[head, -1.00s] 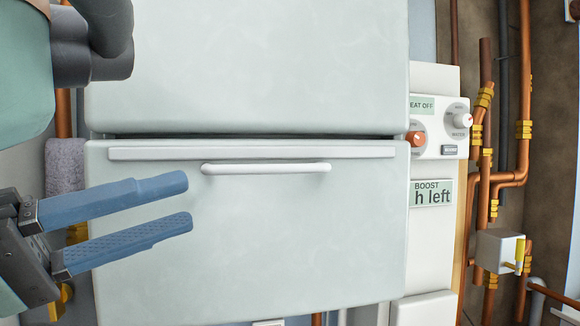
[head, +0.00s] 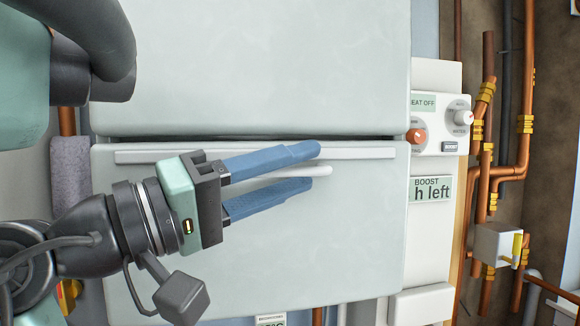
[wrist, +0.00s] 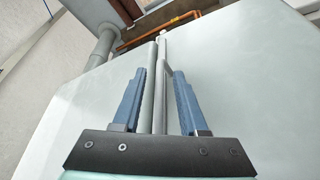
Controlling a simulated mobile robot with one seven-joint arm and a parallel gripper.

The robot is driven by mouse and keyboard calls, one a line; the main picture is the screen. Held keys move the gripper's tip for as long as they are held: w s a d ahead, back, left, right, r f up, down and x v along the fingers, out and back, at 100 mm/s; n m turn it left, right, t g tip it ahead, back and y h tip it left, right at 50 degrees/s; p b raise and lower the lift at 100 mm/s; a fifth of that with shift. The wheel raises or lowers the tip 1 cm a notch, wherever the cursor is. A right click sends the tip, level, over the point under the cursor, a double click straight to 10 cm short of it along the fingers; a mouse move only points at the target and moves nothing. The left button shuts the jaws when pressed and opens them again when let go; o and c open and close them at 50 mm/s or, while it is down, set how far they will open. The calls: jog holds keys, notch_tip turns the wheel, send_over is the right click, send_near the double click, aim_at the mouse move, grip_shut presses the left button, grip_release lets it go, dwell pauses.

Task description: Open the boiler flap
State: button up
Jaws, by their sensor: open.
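The boiler flap (head: 250,250) is the pale lower panel in the head view, closed against the upper panel, with a thin dark seam between them. A white bar handle (head: 322,171) runs across it near its top edge. My gripper (head: 317,167) is open, its two blue fingers reaching from the left along the handle. In the head view the handle's right end shows between the fingers, and its left part is hidden by my gripper. In the wrist view the handle (wrist: 164,85) runs between the open fingers; contact cannot be told.
A control panel with a red knob (head: 416,136) and a white knob (head: 463,117) is right of the flap, above a "BOOST" label (head: 430,190). Copper pipes (head: 484,200) and a valve box (head: 497,244) stand farther right.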

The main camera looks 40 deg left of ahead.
grip_shut()
dwell(1.4)
